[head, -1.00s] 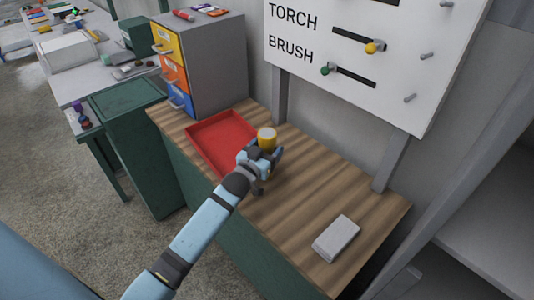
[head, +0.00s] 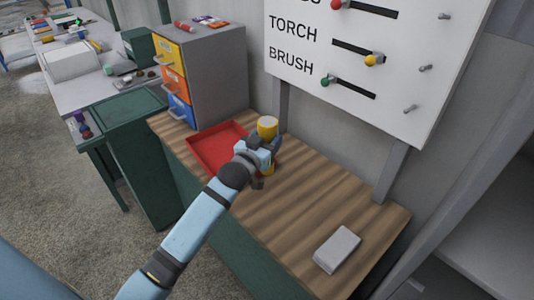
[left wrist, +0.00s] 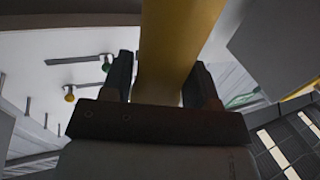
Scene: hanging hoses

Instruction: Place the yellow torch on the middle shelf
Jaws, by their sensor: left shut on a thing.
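The yellow torch (head: 267,127) stands about upright in my left gripper (head: 266,151), with its pale round end on top, over the wooden bench top near the red tray. In the left wrist view the torch (left wrist: 178,45) is a yellow cylinder between the two dark fingers of the left gripger (left wrist: 163,85), which are shut on it. A shelf unit (head: 490,215) with pale boards shows in part at the right edge; which board is the middle one I cannot tell. My right gripper is not in view.
The red tray (head: 207,158) lies left of the torch. A drawer cabinet (head: 216,75) stands behind it. A grey-white block (head: 337,250) lies at the bench's right. A label board (head: 385,85) with pegs stands behind. The bench middle (head: 300,195) is clear.

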